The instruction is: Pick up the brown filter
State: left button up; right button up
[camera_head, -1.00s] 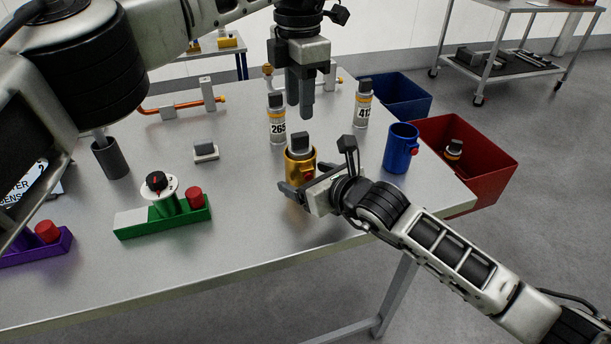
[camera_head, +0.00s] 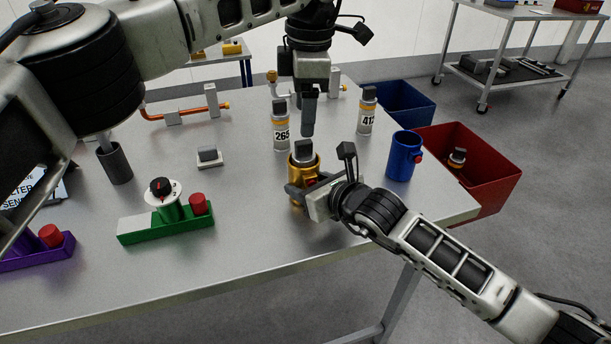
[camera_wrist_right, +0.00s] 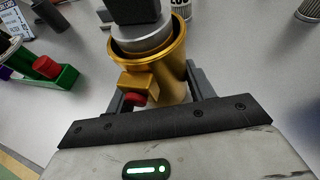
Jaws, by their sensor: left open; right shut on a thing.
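A gold-brown cup-shaped housing (camera_head: 296,174) with a red button stands upright on the table. A grey filter with a dark cap (camera_head: 303,151) sits inside it; its lower part is hidden. No separate brown filter shows clearly. My right gripper (camera_head: 303,192) is shut on the gold-brown housing, low on its side. In the right wrist view the housing (camera_wrist_right: 165,75) stands between the fingers, with the filter's grey body (camera_wrist_right: 143,40) and dark cap above its rim. My left gripper (camera_head: 308,118) is open and empty, pointing down just above the capped filter.
Canisters labelled 265 (camera_head: 281,130) and 412 (camera_head: 366,115) stand behind the housing. A blue housing (camera_head: 403,156) stands to the right. Red (camera_head: 490,185) and blue (camera_head: 405,105) bins lie beyond the table edge. A green base with a dial (camera_head: 168,226) is at left.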

aim_at(304, 142)
pick_arm(q)
jog(key=s+d+r+m+t, duration=0.1)
jog(key=s+r+m+t, duration=0.25)
jog(key=m, duration=1.15)
jog(key=shift+m+y, duration=0.3)
jog(key=shift+y, duration=0.1)
jog(key=x, duration=1.2)
jog(key=shift+w+f, duration=0.2)
jog(key=shift+f, duration=0.1)
jog(key=c, duration=1.1)
